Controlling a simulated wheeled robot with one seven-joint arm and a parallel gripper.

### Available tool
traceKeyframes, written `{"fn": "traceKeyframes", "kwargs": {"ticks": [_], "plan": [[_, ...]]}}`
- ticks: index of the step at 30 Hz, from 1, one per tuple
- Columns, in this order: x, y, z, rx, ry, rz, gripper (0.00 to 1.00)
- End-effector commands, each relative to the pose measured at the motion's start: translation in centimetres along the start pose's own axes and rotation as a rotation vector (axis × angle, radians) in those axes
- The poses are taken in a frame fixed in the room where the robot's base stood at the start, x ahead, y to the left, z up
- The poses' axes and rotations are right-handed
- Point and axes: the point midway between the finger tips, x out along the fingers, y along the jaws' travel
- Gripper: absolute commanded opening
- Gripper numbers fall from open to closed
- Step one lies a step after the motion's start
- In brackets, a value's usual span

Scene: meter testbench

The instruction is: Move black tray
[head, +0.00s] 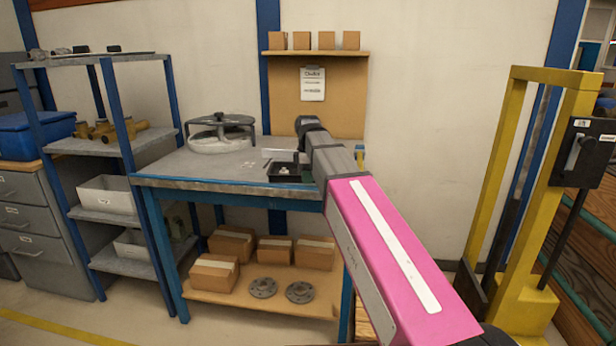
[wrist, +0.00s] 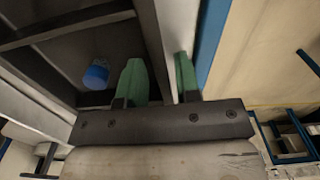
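The black tray (head: 285,179) lies on the grey top of the workbench (head: 235,186), near its right part, with small pale items inside. In the wrist view the tray (wrist: 152,40) fills the upper left, and a blue capped item (wrist: 96,75) is in one compartment. My gripper (wrist: 160,65) has two green fingers set apart on either side of the tray's side wall. The left finger is on the inner side and the right finger is outside. A narrow gap shows between the wall and the right finger. In the head view my arm hides most of the gripper.
A grey handwheel-like part (head: 220,133) stands left of the tray on the bench. A shelf rack (head: 100,145) is at the left. A yellow frame (head: 520,200) stands at the right. Cardboard boxes (head: 232,243) and round flanges (head: 262,287) fill the lower shelf.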

Motion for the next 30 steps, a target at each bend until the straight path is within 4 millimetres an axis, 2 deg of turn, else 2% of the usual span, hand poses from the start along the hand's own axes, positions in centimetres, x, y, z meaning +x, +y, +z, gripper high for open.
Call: {"fn": "traceKeyframes", "kwargs": {"ticks": [8,13,30], "plan": [[0.0,0.0,0.0,0.000,0.000,0.000,0.35],[-0.9,0.1,0.0,0.000,0.000,0.001,0.35],[-9.5,0.1,0.0,0.000,0.000,0.002,0.35]]}}
